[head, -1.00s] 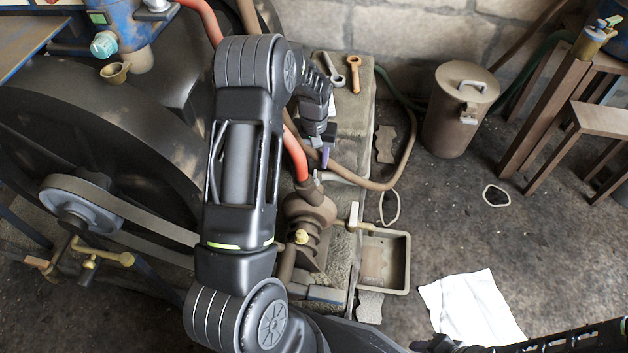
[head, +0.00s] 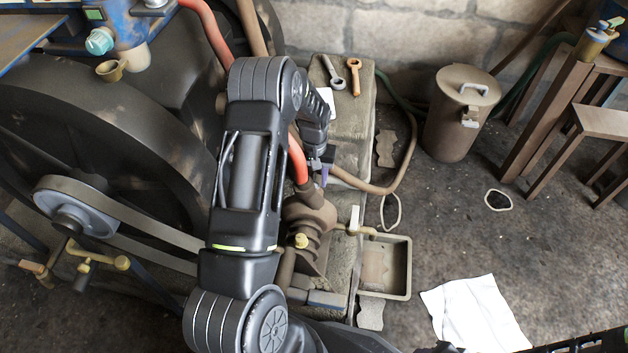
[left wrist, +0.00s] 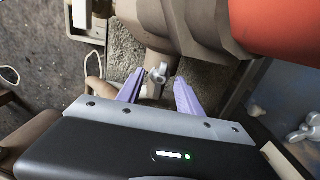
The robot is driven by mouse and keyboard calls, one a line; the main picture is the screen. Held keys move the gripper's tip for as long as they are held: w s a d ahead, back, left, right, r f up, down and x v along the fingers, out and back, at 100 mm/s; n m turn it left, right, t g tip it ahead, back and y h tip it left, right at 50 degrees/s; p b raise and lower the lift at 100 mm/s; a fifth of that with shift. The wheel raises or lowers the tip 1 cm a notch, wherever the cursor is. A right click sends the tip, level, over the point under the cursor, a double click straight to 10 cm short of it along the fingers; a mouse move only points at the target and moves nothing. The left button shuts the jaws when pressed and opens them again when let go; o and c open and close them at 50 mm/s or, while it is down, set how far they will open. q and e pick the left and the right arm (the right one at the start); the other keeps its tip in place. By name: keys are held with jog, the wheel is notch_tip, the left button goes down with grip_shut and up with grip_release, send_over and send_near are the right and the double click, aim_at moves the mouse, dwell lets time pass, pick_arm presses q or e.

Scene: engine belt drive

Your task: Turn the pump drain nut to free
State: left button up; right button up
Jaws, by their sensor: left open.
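The brown pump (head: 308,222) stands on the stone block under the red hose, partly hidden by my left arm. In the left wrist view the pump body (left wrist: 205,25) fills the upper middle. A small pale wing-shaped nut (left wrist: 158,73) sits on its lower part, seemingly the drain nut; I cannot pick it out in the head view. My left gripper (left wrist: 158,92) is open, its two purple fingers spread either side of the nut in that view, apart from it. It also shows beside the pump in the head view (head: 323,172). My right gripper (head: 440,348) barely shows at the bottom edge.
A metal tray (head: 398,290) lies right of the pump, below a pipe with a white lever (head: 355,218). The red hose (head: 297,160) passes close to my left gripper. Two wrenches lie on the block's far end. A white sheet (head: 475,315) lies on the floor.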

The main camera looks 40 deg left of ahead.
pick_arm(q)
jog(key=shift+f, duration=0.3)
grip_shut()
dwell(0.3)
